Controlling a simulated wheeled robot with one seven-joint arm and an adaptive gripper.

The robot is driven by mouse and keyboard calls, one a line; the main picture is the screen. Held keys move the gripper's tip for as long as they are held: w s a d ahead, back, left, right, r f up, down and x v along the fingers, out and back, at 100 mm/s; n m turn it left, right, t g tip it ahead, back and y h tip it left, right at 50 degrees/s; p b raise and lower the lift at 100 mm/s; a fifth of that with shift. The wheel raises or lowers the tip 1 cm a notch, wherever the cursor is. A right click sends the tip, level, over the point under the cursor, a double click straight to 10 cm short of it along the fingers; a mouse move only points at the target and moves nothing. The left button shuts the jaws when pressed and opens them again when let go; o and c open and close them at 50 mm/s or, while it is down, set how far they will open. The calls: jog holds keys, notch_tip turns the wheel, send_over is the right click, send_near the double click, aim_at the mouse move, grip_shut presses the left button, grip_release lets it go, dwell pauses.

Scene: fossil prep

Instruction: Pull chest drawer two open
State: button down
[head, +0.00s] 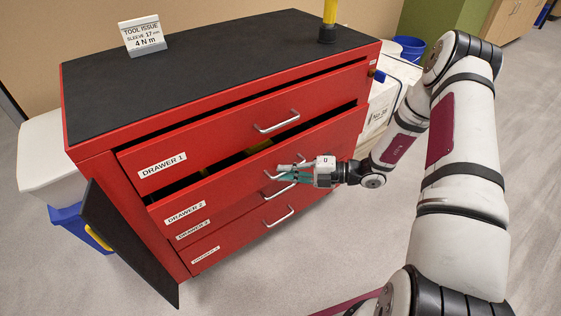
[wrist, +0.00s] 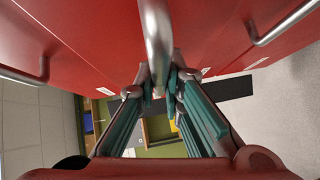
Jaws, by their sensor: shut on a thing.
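The red tool chest (head: 90,152) stands with its drawers facing my arm. Drawer two (head: 228,185), labelled DRAWER 2, stands out past the drawers below, with a dark gap above its front. Something yellowish shows inside it. My gripper (head: 284,173) is at drawer two's front, its teal fingers shut on the handle. In the wrist view the silver handle bar (wrist: 157,40) runs down between the fingertips (wrist: 163,88). The fingers partly hide this handle in the head view.
Drawer one (head: 225,128) above is slightly out. Lower drawer handles (head: 278,216) sit close beneath my gripper. A sign (head: 142,35) and a yellow-handled tool (head: 328,22) stand on the black top. A dark panel (head: 125,245) leans at left. Floor in front is clear.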

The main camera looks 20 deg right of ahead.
jog(key=s+d+p, duration=0.3)
jog(key=s, duration=0.8)
jog(key=s+d+p, duration=0.3)
jog(key=s+d, duration=0.1)
jog(key=s, duration=0.6)
jog(key=shift+s, duration=0.35)
jog(key=shift+d, duration=0.1)
jog(key=c, duration=1.7)
grip_release()
jog(key=v, duration=1.2)
